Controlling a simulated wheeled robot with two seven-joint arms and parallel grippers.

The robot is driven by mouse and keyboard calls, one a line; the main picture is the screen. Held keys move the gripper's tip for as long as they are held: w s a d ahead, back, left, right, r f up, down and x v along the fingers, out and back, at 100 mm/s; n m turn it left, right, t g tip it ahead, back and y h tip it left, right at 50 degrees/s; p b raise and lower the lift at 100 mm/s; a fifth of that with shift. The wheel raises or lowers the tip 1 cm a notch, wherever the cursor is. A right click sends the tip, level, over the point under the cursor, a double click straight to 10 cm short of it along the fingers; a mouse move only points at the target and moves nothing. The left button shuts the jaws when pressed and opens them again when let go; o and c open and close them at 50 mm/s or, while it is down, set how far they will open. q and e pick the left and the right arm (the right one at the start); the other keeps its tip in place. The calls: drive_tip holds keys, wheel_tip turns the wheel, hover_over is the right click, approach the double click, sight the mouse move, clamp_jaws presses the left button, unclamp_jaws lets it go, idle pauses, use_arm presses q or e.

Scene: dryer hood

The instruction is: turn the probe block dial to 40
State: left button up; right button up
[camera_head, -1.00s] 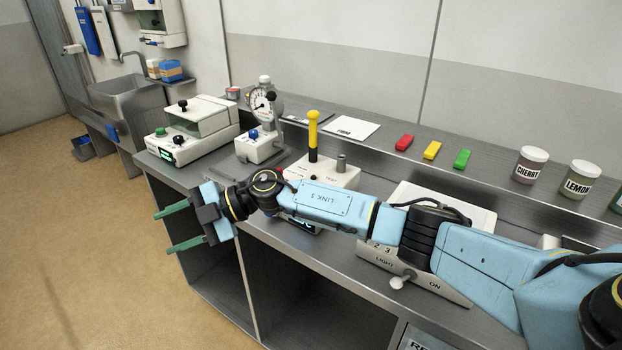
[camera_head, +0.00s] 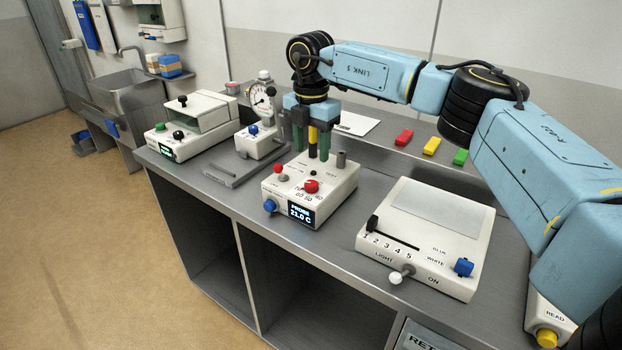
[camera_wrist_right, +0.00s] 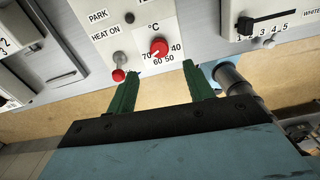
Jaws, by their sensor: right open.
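The probe block (camera_head: 335,190) is a white box with a lit display reading about 21.0 C. Its red dial (camera_head: 311,186) sits on the top; in the right wrist view the dial (camera_wrist_right: 158,47) has marks 40, 50, 60 and 70 around it. I cannot surely read its pointer. My right gripper (camera_head: 312,154) points down above the block, open, fingers apart and not touching the dial. In the wrist view the dial lies ahead, between the lines of the green fingers (camera_wrist_right: 159,72). A yellow-handled probe (camera_head: 313,138) shows between the fingers in the head view. My left gripper is out of view.
A red-tipped switch (camera_wrist_right: 118,75) and a blue knob (camera_head: 270,206) are near the dial. A grey metal post (camera_head: 341,160) stands on the block's right. A light box (camera_head: 420,240) stands to the right, a dial gauge stand (camera_head: 262,140) to the left.

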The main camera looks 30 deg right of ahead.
sight(311, 183)
wheel_tip(311, 183, down, 9)
idle(0.3)
drive_tip(key=c, duration=1)
